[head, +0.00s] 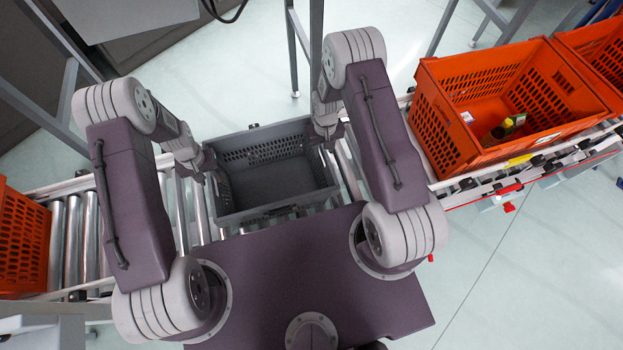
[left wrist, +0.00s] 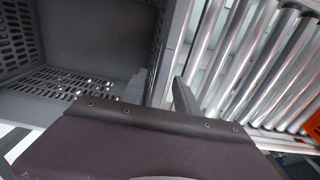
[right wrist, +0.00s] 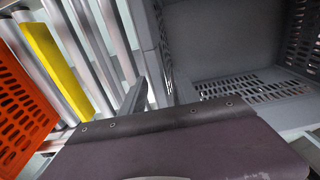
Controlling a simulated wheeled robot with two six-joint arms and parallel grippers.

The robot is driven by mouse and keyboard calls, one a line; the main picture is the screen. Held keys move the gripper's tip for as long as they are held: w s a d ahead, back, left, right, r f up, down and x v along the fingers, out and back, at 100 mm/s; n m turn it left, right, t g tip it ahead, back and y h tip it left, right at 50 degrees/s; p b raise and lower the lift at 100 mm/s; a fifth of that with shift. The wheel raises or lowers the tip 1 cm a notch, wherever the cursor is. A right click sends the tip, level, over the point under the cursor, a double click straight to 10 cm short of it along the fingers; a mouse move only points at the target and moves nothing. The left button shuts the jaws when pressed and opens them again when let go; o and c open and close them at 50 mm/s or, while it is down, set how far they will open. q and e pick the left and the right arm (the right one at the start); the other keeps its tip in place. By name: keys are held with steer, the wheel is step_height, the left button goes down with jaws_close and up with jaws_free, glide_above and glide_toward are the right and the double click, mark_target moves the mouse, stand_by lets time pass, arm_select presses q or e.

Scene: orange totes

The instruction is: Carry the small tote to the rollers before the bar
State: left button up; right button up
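The small grey tote (head: 270,212) is level in front of me, over the roller conveyor (head: 90,240). My left gripper (head: 207,172) is at its left wall and my right gripper (head: 328,135) at its right wall. In the left wrist view the tote's wall (left wrist: 160,50) runs between the fingers (left wrist: 162,92), which look closed on it. The right wrist view shows the same at the opposite wall (right wrist: 158,45), between the right fingers (right wrist: 157,92). The tote is empty. A yellow bar (right wrist: 55,70) lies across the rollers (right wrist: 100,40), beyond my right gripper.
A large orange tote (head: 470,110) with a few items stands on the conveyor at the right, with another orange tote (head: 600,55) behind it. An orange tote (head: 22,240) is at the far left. Bare rollers lie on both sides of the grey tote.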

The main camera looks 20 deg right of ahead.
arm_select(q)
step_height(320, 180, up, 11)
arm_select(e)
step_height(320, 180, up, 12)
stand_by(0.5)
arm_select(q)
steer(key=shift+f, duration=0.1)
